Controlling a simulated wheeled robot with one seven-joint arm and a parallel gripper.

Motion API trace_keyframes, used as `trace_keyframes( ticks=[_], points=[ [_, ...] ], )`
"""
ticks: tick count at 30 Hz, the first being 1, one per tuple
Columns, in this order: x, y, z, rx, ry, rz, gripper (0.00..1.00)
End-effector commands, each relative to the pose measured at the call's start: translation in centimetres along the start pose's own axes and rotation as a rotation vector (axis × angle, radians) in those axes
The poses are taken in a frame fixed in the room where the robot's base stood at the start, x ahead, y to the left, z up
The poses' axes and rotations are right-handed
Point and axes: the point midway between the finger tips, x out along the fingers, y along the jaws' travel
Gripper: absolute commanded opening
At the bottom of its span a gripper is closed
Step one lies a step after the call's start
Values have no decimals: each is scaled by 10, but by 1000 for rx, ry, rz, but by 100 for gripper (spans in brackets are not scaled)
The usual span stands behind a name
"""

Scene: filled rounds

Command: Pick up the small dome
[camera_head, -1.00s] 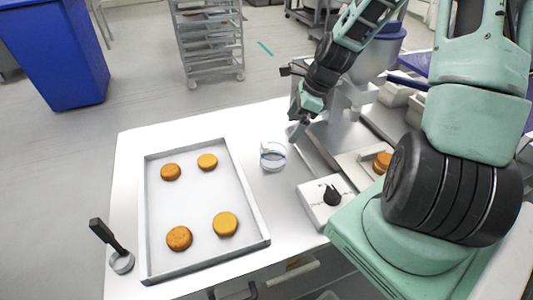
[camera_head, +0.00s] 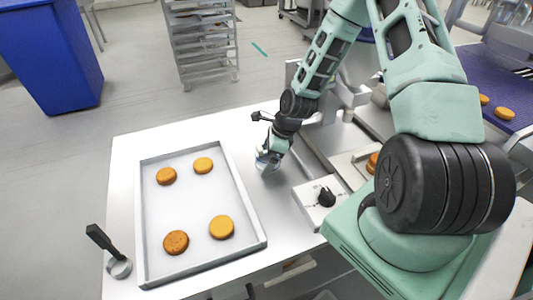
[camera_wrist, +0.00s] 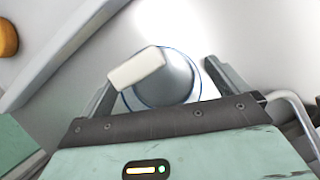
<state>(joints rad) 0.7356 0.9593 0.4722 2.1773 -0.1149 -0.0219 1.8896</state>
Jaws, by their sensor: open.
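The small dome (camera_wrist: 172,84) is a clear, bluish rounded cover with a pale block-like handle (camera_wrist: 136,68) on top. In the wrist view it lies between the two open fingers of my gripper (camera_wrist: 157,90). In the head view my gripper (camera_head: 268,158) is over the dome (camera_head: 266,166), on the table just right of the tray, and hides most of it. I cannot tell whether the fingers touch the dome.
A tray (camera_head: 143,215) with several orange-brown rounds lies left of the dome. A black-handled round tool (camera_head: 119,267) lies at the table's left front. A white box with a black knob (camera_head: 309,203) stands to the right. A wheeled rack (camera_head: 207,55) stands behind.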

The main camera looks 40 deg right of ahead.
Motion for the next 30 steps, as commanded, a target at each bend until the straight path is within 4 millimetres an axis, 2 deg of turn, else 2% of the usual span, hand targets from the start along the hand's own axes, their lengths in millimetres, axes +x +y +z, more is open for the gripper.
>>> trace_keyframes(
  ticks=[8,9,12,14,24,30],
  points=[
    [5,0,0,-1,0,-1,100],
    [5,0,0,-1,0,-1,94],
    [4,0,0,-1,0,-1,67],
    [4,0,0,-1,0,-1,52],
    [2,0,1,-1,0,-2,52],
    [-13,-1,7,-3,0,-5,52]
  ],
)
